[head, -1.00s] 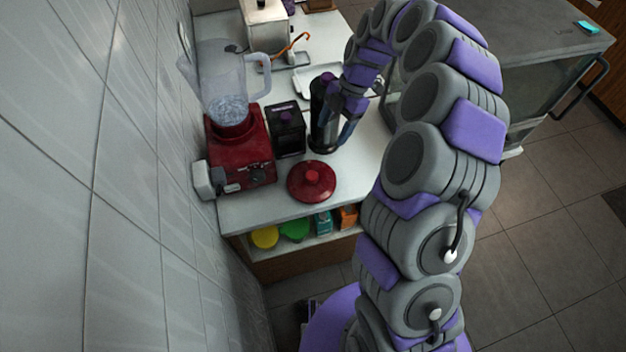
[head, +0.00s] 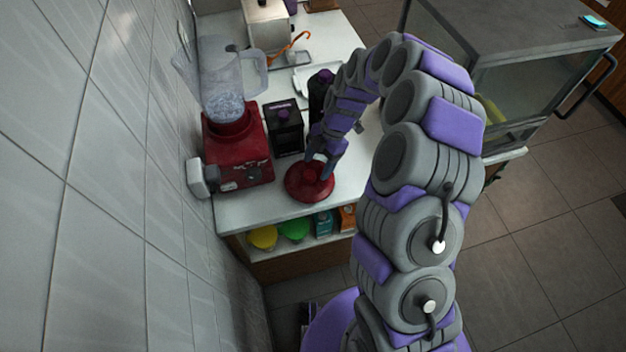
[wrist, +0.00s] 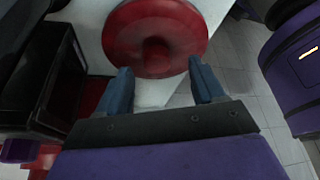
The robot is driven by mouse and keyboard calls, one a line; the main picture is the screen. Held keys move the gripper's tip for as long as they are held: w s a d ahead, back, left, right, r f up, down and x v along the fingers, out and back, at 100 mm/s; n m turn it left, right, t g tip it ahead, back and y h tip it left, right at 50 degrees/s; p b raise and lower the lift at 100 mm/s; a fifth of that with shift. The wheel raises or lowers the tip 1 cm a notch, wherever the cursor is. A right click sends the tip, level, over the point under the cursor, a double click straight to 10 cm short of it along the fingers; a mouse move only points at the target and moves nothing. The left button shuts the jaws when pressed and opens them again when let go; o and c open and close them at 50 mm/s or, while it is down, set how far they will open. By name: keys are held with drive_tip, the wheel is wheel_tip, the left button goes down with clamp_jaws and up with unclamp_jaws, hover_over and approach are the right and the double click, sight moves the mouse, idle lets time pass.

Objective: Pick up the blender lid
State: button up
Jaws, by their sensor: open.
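The red blender lid (head: 301,187), round with a knob on top, lies flat on the white counter near its front edge. In the wrist view the lid (wrist: 185,50) is ahead of the fingers, its knob roughly in line with the gap between them. My gripper (head: 320,172) is over the lid in the head view, covering part of it. The wrist view shows my gripper (wrist: 160,85) open and empty, with two blue fingers apart. The red blender (head: 238,165) with its clear jug (head: 228,85) stands left of the lid.
A black canister (head: 285,130) and a dark bottle (head: 318,92) stand behind the lid. A tiled wall (head: 90,180) borders the left. A shelf below holds a yellow item (head: 262,238) and a green item (head: 294,228). A glass case (head: 510,90) stands at right.

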sight(309, 174)
drive_tip(key=a+f, duration=0.1)
drive_tip(key=s+a+f, duration=0.1)
drive_tip(key=f, duration=0.1)
drive_tip(key=shift+a+f, duration=0.15)
drive_tip(key=shift+a, duration=0.4)
drive_tip(key=shift+d, duration=0.8)
drive_tip(key=c, duration=0.6)
drive_tip(key=shift+a, duration=0.1)
drive_tip(key=shift+c, duration=1.2)
drive_tip(key=shift+a, duration=0.4)
drive_tip(key=c, duration=0.3)
